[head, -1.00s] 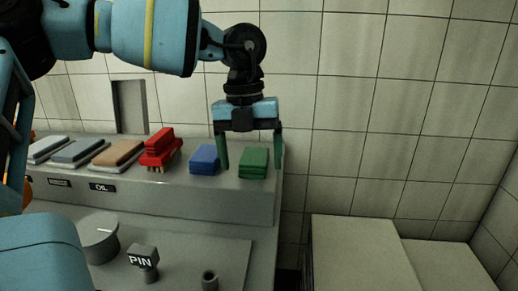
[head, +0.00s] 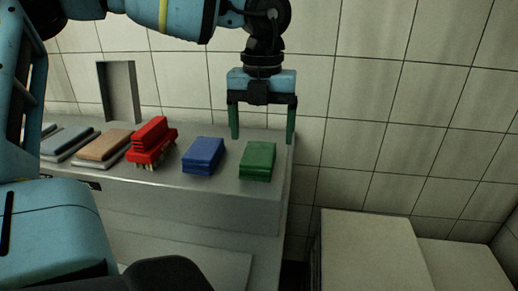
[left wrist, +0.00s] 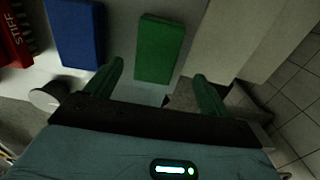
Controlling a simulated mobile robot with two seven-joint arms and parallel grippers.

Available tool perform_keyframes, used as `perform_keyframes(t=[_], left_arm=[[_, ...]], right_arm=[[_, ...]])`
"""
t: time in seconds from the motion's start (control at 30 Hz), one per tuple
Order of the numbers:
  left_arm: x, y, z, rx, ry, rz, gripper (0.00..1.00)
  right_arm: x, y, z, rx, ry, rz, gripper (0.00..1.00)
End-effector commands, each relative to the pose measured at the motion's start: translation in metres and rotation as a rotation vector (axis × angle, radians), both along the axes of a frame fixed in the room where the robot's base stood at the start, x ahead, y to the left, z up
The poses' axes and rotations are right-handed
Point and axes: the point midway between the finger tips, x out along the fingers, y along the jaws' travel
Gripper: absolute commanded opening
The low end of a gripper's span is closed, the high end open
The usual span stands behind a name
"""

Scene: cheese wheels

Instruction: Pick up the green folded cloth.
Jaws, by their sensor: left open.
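The green folded cloth (head: 258,161) lies at the right end of the grey shelf, beside a blue folded cloth (head: 203,156). My left gripper (head: 262,138) points down above and seemingly behind the green cloth, its two green fingers spread and empty. In the left wrist view the green cloth (left wrist: 158,48) shows upright in the picture, between the lines of the open fingers and apart from them. The blue cloth (left wrist: 75,33) is left of the left finger there. My right gripper is not in view.
A red brush (head: 150,142) stands left of the blue cloth on the shelf (head: 215,192). Brown (head: 103,148) and grey (head: 66,141) blocks lie farther left. A tiled wall (head: 345,120) is close behind. A pale lower box (head: 370,250) stands at the right.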

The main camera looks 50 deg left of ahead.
Motion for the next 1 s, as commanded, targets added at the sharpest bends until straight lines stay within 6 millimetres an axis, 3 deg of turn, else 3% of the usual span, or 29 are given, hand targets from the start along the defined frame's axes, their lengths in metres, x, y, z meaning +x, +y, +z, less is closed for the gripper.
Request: perform_keyframes(t=[0.27, 0.6, 0.9, 1.0], left_arm=[[-0.001, 0.001, -0.013, -0.002, 0.001, -0.001, 0.82], [-0.002, 0.006, -0.055, -0.001, 0.000, -0.001, 0.82], [-0.002, 0.006, -0.059, -0.001, -0.001, -0.001, 0.82], [-0.002, 0.006, -0.059, -0.001, -0.001, -0.001, 0.69]], right_arm=[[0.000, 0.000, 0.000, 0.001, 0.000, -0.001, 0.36], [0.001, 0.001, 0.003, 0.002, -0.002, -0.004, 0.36], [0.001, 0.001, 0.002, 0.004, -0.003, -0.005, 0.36], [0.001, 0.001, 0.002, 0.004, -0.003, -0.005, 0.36]])
